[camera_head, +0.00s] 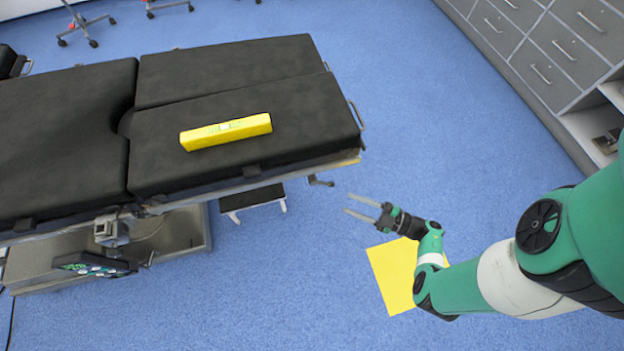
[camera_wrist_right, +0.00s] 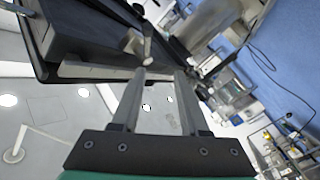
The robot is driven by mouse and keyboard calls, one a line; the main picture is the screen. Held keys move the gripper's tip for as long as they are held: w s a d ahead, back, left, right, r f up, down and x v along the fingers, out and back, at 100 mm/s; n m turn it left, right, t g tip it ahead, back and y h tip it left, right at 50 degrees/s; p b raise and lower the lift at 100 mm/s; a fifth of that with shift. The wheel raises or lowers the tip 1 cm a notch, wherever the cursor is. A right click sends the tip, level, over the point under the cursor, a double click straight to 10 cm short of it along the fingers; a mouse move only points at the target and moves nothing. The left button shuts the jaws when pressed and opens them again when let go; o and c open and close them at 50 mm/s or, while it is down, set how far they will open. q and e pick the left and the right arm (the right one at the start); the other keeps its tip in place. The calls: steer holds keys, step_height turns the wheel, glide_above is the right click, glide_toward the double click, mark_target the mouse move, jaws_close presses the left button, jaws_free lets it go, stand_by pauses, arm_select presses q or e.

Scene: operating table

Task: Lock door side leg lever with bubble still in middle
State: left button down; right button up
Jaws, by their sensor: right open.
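A yellow spirit level (camera_head: 200,139) lies on the black pad of the operating table leg section (camera_head: 290,115). Its green vial shows at the middle, but the bubble is too small to make out. A small dark lever (camera_head: 321,182) sticks out below the table's near right corner. My right gripper (camera_head: 346,204) is open and empty, a short way right of and below the lever in the head view. In the right wrist view, the lever (camera_wrist_right: 146,46) appears just beyond the open fingertips (camera_wrist_right: 161,74), apart from them. My left gripper is out of view.
A yellow square (camera_head: 390,272) lies on the blue floor below my right gripper. A small step stool (camera_head: 252,198) stands under the table. Grey drawer cabinets (camera_head: 545,60) line the upper right. The floor between table and cabinets is free.

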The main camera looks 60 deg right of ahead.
mark_target(328, 184)
steer(key=shift+m+h, duration=0.6)
steer(key=shift+h, duration=0.3)
steer(key=w+d+b, duration=0.1)
steer(key=w, duration=0.2)
steer(key=w+d+b, duration=0.1)
steer(key=w, duration=0.2)
steer(key=w+d+b, duration=0.1)
steer(key=w, duration=0.2)
steer(key=shift+w+f, duration=0.3)
steer(key=shift+f, duration=0.1)
steer(key=shift+w+d+r, duration=0.1)
steer(key=shift+w, duration=0.35)
steer(key=shift+c, duration=0.2)
jaws_close()
